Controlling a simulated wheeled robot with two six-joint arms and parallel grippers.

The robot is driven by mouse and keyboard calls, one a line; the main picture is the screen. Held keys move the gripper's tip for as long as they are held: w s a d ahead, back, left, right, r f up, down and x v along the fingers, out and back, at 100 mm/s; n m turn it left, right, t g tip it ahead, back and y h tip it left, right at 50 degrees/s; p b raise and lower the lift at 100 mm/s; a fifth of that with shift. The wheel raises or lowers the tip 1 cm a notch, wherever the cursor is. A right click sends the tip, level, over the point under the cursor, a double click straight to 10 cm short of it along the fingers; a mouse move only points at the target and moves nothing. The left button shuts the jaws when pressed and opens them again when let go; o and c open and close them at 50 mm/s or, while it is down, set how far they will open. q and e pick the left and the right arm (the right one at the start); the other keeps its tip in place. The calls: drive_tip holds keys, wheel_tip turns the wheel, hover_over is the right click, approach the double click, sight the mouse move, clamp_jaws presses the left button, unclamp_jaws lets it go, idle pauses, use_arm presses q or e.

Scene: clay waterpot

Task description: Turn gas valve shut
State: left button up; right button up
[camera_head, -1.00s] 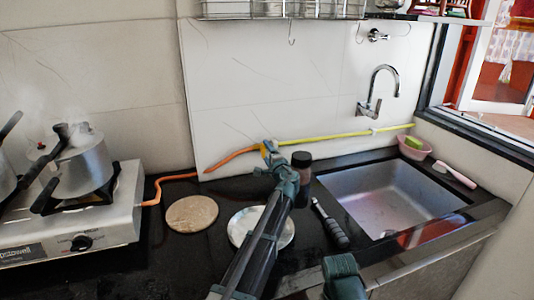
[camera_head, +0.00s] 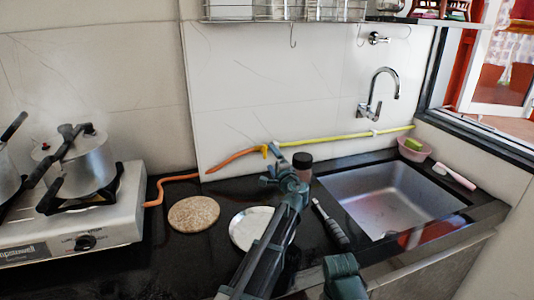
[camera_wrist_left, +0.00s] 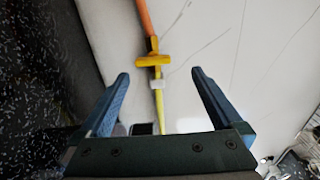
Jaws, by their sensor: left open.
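The gas valve (camera_head: 265,151) is yellow and sits on the wall behind the counter, between an orange hose on its left and a yellow pipe on its right. In the left wrist view the valve's yellow handle (camera_wrist_left: 153,60) lies crosswise to the pipe line. My left gripper (camera_head: 283,174) is in front of and below the valve in the head view, apart from it. In the left wrist view its two fingers (camera_wrist_left: 160,76) are spread with nothing between them, and the handle shows beyond the tips.
A gas stove (camera_head: 120,215) with pots stands at left. A round board (camera_head: 193,213), a white plate (camera_head: 243,231) and a dark-capped jar (camera_head: 302,162) are on the black counter near my left arm. The sink (camera_head: 390,195) is at right. A wire rack (camera_head: 285,10) hangs above.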

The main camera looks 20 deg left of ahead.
use_arm(q)
drive_tip(key=v, duration=0.7)
drive_tip(key=shift+s+r, duration=0.2)
drive_tip(key=shift+s, duration=0.05)
